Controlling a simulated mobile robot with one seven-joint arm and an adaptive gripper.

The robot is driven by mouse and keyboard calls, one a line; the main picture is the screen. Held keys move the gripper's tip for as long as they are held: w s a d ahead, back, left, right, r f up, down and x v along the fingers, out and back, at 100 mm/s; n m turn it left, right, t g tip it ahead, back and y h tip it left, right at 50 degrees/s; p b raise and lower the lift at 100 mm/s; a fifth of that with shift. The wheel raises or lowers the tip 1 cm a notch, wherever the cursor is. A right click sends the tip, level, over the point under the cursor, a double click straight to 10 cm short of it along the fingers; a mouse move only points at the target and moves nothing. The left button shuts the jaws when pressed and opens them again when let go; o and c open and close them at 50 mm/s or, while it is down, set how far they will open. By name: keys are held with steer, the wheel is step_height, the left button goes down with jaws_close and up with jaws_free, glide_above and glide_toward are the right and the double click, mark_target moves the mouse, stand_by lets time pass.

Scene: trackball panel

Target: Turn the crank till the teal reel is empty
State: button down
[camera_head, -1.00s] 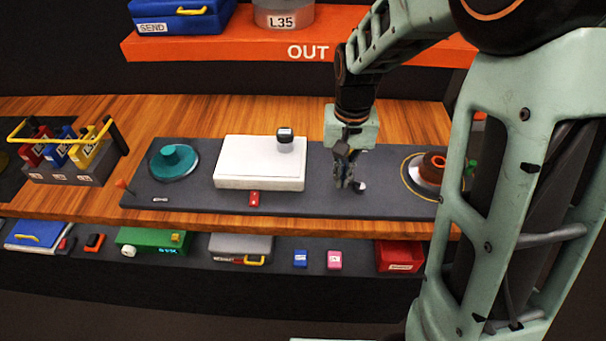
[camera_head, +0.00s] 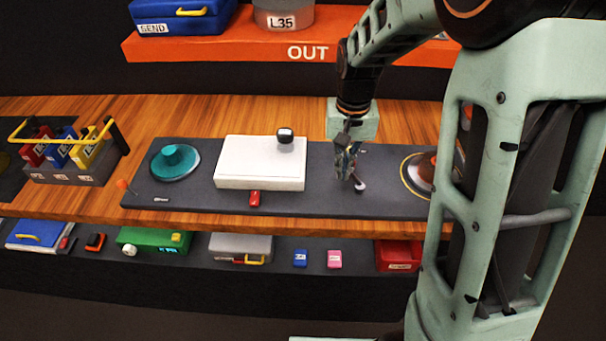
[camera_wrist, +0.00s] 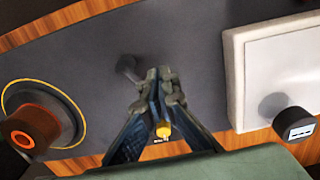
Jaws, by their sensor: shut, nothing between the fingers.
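The teal reel (camera_head: 174,160) sits at the left end of the dark panel (camera_head: 205,202), with a broad round base and a raised hub. At the right end, an orange-topped round part (camera_head: 418,170) inside a yellow ring is partly hidden by my arm; it also shows in the wrist view (camera_wrist: 32,130). My gripper (camera_head: 349,180) is shut and empty, above the panel between the white box and the orange-topped part. A small dark-tipped stalk (camera_head: 360,186) stands just beside the fingertips; it also shows in the wrist view (camera_wrist: 128,68). I cannot tell which part is the crank.
A yellow part (camera_wrist: 163,130) shows between my fingers. A rack with yellow handle (camera_head: 65,172) stands left. An orange shelf (camera_head: 230,48) is above.

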steer(key=shift+w+d, duration=0.1)
steer(key=shift+w, duration=0.05)
steer(key=shift+w+d, duration=0.2)
steer(key=shift+w, duration=0.05)
steer(key=shift+w+d, duration=0.25)
steer(key=shift+r, duration=0.1)
step_height(320, 180, up, 9)
steer(key=p, duration=0.6)
steer(key=shift+p, duration=0.4)
stand_by(0.5)
